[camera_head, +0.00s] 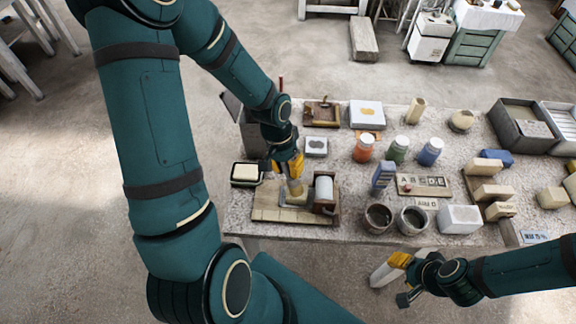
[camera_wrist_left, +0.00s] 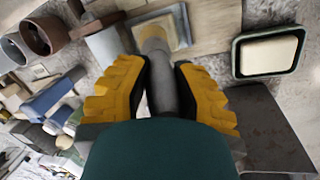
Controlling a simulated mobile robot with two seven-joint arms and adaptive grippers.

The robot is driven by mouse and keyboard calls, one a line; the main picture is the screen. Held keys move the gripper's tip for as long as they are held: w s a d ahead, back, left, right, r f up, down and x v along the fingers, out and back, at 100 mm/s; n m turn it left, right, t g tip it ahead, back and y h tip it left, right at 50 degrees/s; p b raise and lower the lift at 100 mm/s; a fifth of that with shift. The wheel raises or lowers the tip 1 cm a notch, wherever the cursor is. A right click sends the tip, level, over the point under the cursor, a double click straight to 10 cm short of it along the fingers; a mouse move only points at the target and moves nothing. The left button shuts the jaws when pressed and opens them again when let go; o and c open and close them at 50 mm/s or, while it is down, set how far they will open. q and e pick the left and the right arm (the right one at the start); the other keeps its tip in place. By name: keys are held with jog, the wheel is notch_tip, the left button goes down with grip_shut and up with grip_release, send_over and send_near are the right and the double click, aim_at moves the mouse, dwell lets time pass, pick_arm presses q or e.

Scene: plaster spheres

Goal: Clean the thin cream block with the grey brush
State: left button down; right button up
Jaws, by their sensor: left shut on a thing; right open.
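My left gripper (camera_head: 293,168) is shut on the grey brush (camera_wrist_left: 160,88), its fingers on either side of the handle. The brush also shows in the head view (camera_head: 295,187), pointing down. The block shows partly in the head view (camera_head: 284,201). The brush end seems to touch it, but exact contact is hard to tell. My right gripper (camera_head: 398,275) is open and empty off the table's front edge.
A dark tray with a cream block (camera_head: 246,172) sits left. Two dark pots (camera_head: 413,219) stand front right. Jars, lettered blocks and crates fill the table's right side.

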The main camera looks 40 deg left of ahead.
pick_arm(q)
jog(key=shift+s+d, duration=0.55)
jog(key=shift+s, duration=0.35)
jog(key=shift+w, duration=0.1)
jog(key=shift+w+a+r, duration=0.1)
jog(key=shift+w+a, duration=0.45)
jog(key=shift+w, duration=0.3)
jog(key=shift+s+d, duration=0.3)
jog(key=shift+s, duration=0.2)
jog(key=shift+s+d, duration=0.25)
jog(key=shift+s, duration=0.2)
